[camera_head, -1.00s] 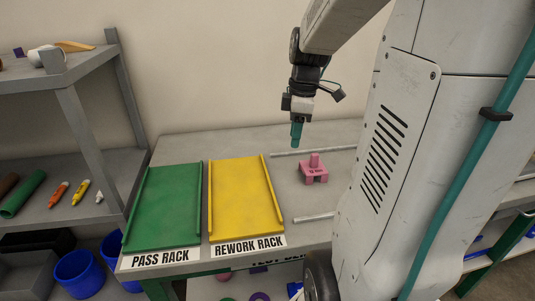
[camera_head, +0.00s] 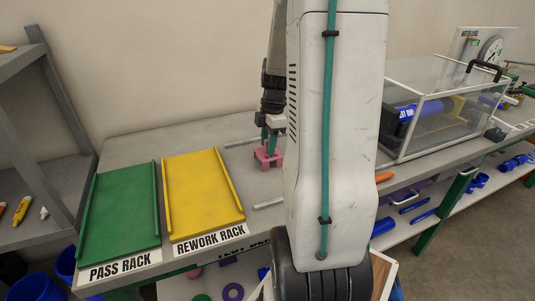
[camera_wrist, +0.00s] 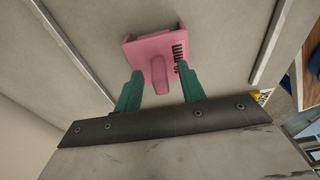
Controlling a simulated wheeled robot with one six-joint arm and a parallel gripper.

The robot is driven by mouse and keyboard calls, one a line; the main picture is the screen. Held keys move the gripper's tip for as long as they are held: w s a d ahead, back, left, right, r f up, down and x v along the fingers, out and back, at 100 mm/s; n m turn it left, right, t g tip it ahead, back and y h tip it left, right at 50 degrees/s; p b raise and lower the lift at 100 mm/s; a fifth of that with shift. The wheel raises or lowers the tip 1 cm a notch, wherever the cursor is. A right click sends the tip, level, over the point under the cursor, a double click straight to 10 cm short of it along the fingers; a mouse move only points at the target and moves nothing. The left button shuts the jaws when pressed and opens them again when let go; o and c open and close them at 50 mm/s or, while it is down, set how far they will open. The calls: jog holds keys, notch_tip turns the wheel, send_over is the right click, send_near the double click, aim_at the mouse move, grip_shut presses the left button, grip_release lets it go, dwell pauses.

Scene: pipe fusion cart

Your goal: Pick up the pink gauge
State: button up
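The pink gauge (camera_head: 268,156) stands on the grey bench, right of the yellow rack, partly hidden by my gripper and arm in the head view. In the wrist view the pink gauge (camera_wrist: 152,50) shows its block with dark markings and an upright post pointing toward my gripper. My gripper (camera_wrist: 160,82) has its two green fingers spread apart, one on each side of the post, with gaps between. In the head view my gripper (camera_head: 268,140) is just above the gauge, pointing down.
The green pass rack (camera_head: 120,215) and yellow rework rack (camera_head: 203,195) lie to the left. Thin metal rails run on the bench behind and in front of the gauge. A clear-walled box (camera_head: 440,110) stands to the right. A grey shelf (camera_head: 60,100) is at far left.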

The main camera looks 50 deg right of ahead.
jog(key=shift+f, duration=0.15)
grip_shut()
